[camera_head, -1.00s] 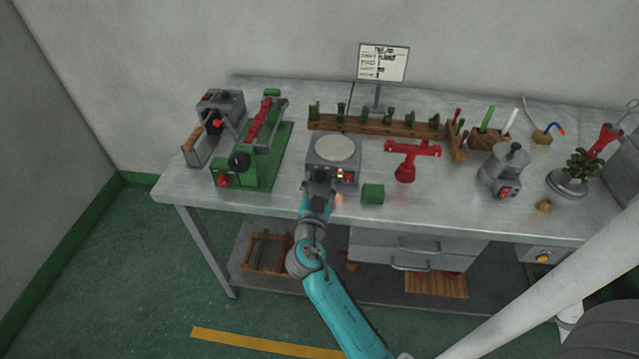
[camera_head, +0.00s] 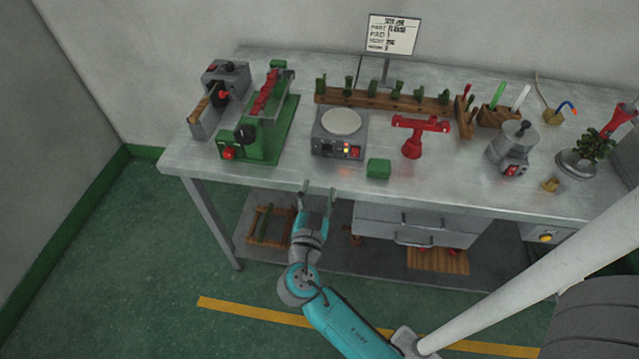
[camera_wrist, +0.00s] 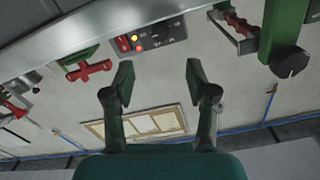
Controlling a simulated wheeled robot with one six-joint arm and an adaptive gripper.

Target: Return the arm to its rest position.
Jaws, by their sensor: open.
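My gripper (camera_head: 318,197) is open and empty, just off the front edge of the workbench (camera_head: 240,176) in the head view. My teal arm reaches up to it from the bottom of the picture. In the wrist view the two fingers of my gripper (camera_wrist: 159,90) stand apart with nothing between them. The grey hot plate (camera_head: 338,134) with its round pale top sits on the bench beyond my gripper. Its control panel, with lit lamps, also shows in the wrist view (camera_wrist: 160,36).
A green block (camera_head: 378,168) lies near the bench's front edge. A green machine (camera_head: 258,140), a red stand (camera_head: 413,143), a wooden rack (camera_head: 350,98) and a grey pot (camera_head: 513,148) stand on the bench. Drawers (camera_head: 385,219) hang below. Floor in front is clear at left.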

